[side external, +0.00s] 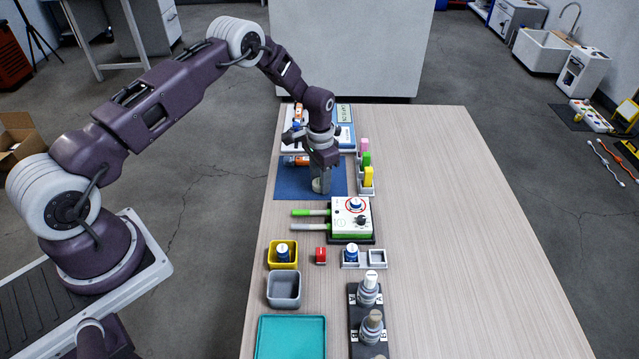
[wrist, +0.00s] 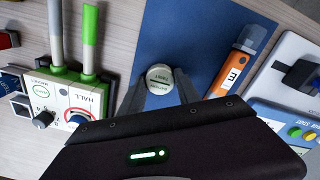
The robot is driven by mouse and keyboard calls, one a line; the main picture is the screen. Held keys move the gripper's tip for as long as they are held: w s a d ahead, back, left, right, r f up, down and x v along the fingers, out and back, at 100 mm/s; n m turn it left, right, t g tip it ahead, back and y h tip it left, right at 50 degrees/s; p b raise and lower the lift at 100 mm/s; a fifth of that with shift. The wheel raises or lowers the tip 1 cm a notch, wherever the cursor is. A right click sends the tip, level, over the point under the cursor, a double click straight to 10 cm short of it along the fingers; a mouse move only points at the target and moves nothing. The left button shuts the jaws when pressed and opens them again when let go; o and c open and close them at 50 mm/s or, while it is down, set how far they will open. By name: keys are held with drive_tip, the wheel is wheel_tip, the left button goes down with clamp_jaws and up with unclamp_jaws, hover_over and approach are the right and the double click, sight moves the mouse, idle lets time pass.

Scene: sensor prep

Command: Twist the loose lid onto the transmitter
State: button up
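A round pale lid (wrist: 160,77) marked "BATTERY" and "TWIST", with a dark slot, lies between my fingertips over the blue mat. My gripper (wrist: 161,88) points down, its two fingers against opposite sides of the round piece. In the side view my gripper (side external: 321,182) is low over the mat around a short pale cylinder (side external: 317,186). I cannot tell whether this is the lid alone or the lid on a transmitter body, as the fingers hide the lower part. An orange device (wrist: 234,68) with a grey end lies on the mat to the right in the wrist view.
A white box with a green edge and a knob (side external: 352,219) stands in front of the blue mat (side external: 288,184), its two handles pointing left. A rack of coloured blocks (side external: 367,181) is beside the mat. Yellow (side external: 272,260) and grey bins (side external: 284,291) stand nearer. The table's right side is clear.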

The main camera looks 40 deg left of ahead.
sight(356, 201)
drive_tip(key=shift+r, duration=2.55)
drive_tip(key=d+r+m, duration=0.1)
drive_tip(key=d+m, duration=0.1)
drive_tip(key=d, duration=0.2)
drive_tip(key=d+r+m, duration=0.2)
drive_tip(key=d, duration=0.2)
drive_tip(key=s+d+r+m, duration=0.1)
drive_tip(key=d+r+m, duration=0.1)
drive_tip(key=d, duration=0.3)
drive_tip(key=shift+d, duration=0.1)
drive_tip(key=shift+f, duration=1.8)
drive_tip(key=shift+f, duration=0.1)
drive_tip(key=shift+f, duration=0.35)
drive_tip(key=shift+f, duration=0.25)
drive_tip(key=shift+f, duration=0.25)
